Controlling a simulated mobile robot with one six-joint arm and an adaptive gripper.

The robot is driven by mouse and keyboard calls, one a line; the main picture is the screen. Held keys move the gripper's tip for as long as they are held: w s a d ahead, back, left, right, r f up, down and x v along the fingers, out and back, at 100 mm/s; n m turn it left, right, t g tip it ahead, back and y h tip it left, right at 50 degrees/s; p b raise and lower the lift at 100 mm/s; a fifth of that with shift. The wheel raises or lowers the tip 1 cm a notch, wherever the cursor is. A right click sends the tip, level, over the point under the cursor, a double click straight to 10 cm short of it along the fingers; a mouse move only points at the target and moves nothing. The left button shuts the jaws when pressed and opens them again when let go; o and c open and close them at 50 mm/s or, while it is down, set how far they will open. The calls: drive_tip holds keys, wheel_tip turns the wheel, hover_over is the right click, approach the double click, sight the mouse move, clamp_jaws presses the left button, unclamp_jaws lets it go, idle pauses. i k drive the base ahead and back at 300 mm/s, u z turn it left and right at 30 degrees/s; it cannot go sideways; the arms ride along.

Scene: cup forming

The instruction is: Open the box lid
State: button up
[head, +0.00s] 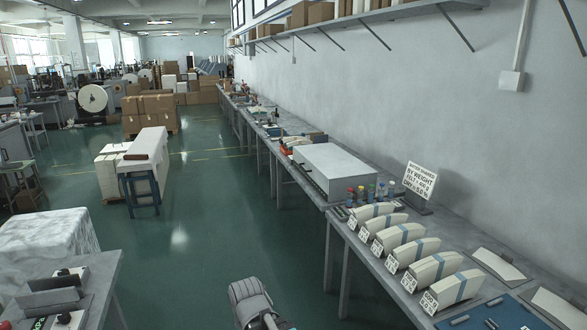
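A pale grey rectangular box (336,168) sits on the long bench along the right wall. Its flat top looks closed, and I cannot make out a separate lid edge. What looks like my gripper (249,290) is at the bottom middle of the head view, over the green floor. It is well apart from the box, nearer to me and lower in the picture. Its fingers are not clear enough to show whether they are open or shut. I see nothing held in it.
Several cream paper stacks with blue bands (400,236) stand on the near bench, by small bottles (371,191) and a sign (420,180). A blue mat (490,318) lies at lower right. A table (100,290) is at lower left. The green aisle (205,235) between is clear.

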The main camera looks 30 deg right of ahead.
sight(323, 163)
drive_tip(key=i, duration=3.35)
drive_tip(key=z, duration=1.8)
